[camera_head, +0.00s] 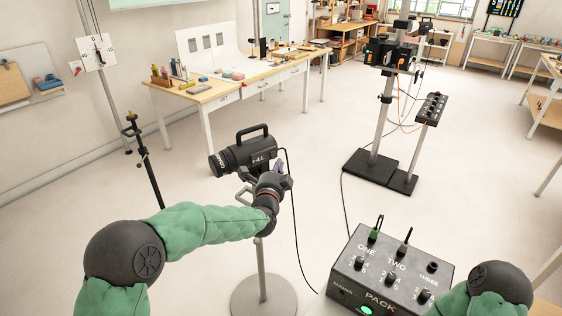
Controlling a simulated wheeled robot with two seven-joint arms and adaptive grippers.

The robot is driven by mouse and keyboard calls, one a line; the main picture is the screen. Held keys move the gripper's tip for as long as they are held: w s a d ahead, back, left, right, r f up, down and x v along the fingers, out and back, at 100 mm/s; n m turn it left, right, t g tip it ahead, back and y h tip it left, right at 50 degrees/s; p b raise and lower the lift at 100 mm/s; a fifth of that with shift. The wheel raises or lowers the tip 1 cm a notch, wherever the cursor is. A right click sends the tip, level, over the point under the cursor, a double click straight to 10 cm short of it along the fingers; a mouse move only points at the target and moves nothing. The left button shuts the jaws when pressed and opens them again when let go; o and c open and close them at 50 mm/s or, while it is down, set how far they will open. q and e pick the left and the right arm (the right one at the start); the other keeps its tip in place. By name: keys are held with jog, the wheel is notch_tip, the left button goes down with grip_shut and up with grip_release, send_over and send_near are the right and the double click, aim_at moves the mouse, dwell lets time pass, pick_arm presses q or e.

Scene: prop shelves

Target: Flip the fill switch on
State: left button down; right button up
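A black lamp head (243,156) with a handle on top and white lettering that seems to read FILL stands on a grey pole with a round base (264,298). My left gripper (279,168) is at the right, rear end of this lamp, very close to it; I cannot tell whether it touches. Its fingers are small and dark here, with a purplish patch between them, so open or shut is unclear. No switch on the lamp can be made out; the gripper covers its rear. My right arm shows at the lower right, but its gripper is not in view.
A grey power pack (386,262) marked ONE, TWO, THREE, with knobs and a lit green button (366,310), stands at the lower right. A black cable (297,235) hangs beside the lamp. A workbench (200,97) and another stand (378,135) are farther back.

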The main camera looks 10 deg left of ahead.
pick_arm(q)
jog(key=s+p, duration=0.1)
jog(key=s, duration=0.5)
jog(key=shift+s+d+r, duration=0.15)
jog(key=shift+d+r, duration=0.15)
jog(key=shift+r, duration=0.05)
jog(key=s+d+f+n+g+h, duration=0.1)
jog(key=s+f+n+g, duration=0.2)
jog(key=f, duration=0.7)
jog(key=s+d+f+n+g+h, duration=0.1)
jog(key=s+f+n+g, duration=0.15)
jog(key=f, duration=0.65)
jog(key=s+d+f+n+g, duration=0.1)
jog(key=s+f+n+g, duration=0.25)
jog(key=f, duration=0.65)
jog(key=s+d+f+n+g+h, duration=0.1)
jog(key=s+f+n+g, duration=0.2)
jog(key=s, duration=0.6)
jog(key=s+d+f+n+g, duration=0.2)
jog(key=s+f+n, duration=0.2)
jog(key=s+f, duration=0.4)
jog(key=s+d+f+n+g+h, duration=0.1)
jog(key=s+f+n+g, duration=0.2)
jog(key=s+f, duration=0.3)
jog(key=s, duration=0.3)
jog(key=shift+s+d+n+g+h, duration=0.3)
jog(key=shift+s, duration=0.05)
